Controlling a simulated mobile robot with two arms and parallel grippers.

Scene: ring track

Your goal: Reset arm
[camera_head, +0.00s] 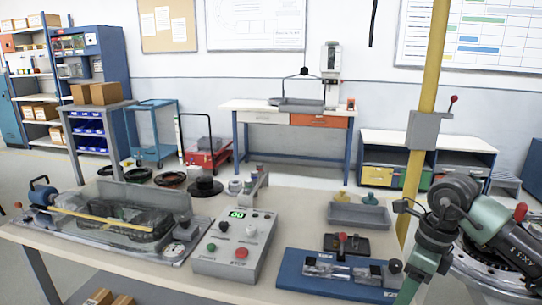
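A jointed green and dark grey arm (457,205) stands at the right edge, with lettering on its lower link and a red knob (520,212) beside it. Its green front link (427,256) hangs down in front of the workbench's right end. It appears to be a fixture by a round metal base (480,262), but I cannot tell for sure. Neither of my grippers can be made out in this view.
The bench (130,262) carries a clear-covered unit (110,222), a grey control box (238,243) reading 00, a blue fixture (335,275) and a grey tray (360,216). A yellow post (427,80) with a lever box (424,130) rises at right.

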